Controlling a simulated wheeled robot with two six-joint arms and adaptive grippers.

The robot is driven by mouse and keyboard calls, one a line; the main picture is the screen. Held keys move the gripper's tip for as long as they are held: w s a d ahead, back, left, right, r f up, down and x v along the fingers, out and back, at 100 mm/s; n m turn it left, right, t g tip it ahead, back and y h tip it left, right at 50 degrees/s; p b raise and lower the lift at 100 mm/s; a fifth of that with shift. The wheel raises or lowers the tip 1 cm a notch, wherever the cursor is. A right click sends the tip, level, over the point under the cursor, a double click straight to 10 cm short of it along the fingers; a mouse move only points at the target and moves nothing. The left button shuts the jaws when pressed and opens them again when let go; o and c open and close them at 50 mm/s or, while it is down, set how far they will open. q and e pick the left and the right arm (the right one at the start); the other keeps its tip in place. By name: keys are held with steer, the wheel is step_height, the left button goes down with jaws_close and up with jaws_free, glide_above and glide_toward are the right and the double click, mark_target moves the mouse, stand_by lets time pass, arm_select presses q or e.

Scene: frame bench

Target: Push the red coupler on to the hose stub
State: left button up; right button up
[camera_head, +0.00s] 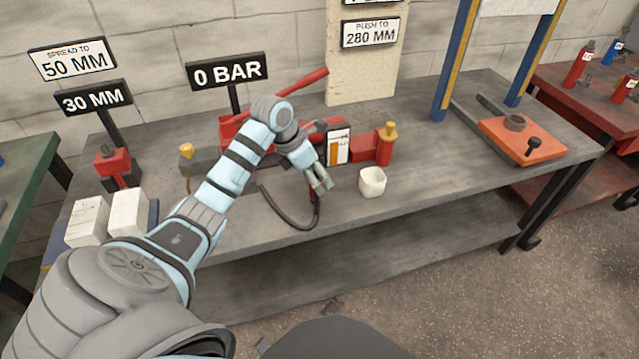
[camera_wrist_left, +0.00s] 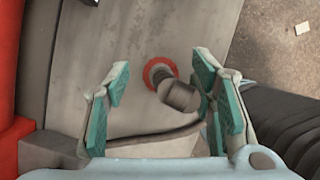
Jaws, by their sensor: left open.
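My left gripper (camera_head: 321,184) is open and reaches down over the bench near its front edge. In the left wrist view its teal-padded jaws (camera_wrist_left: 163,74) stand apart. Between them I see the red coupler (camera_wrist_left: 151,66), a red ring, at one end of a dark grey cylindrical fitting (camera_wrist_left: 178,96). The fitting lies nearer the right jaw; I cannot tell whether it touches. A dark hose (camera_head: 281,211) curves along the bench beside the gripper in the head view. I cannot make out the hose stub separately, nor how far the coupler is seated. My right gripper is out of view.
White boxes (camera_head: 88,221) are at the left. An orange-based press (camera_head: 524,140) stands at the right. The bench (camera_head: 440,180) is clear between cup and press.

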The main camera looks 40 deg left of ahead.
arm_select(q)
steer(key=v, duration=0.7)
steer(key=shift+s+r, duration=0.15)
steer(key=shift+r, duration=0.1)
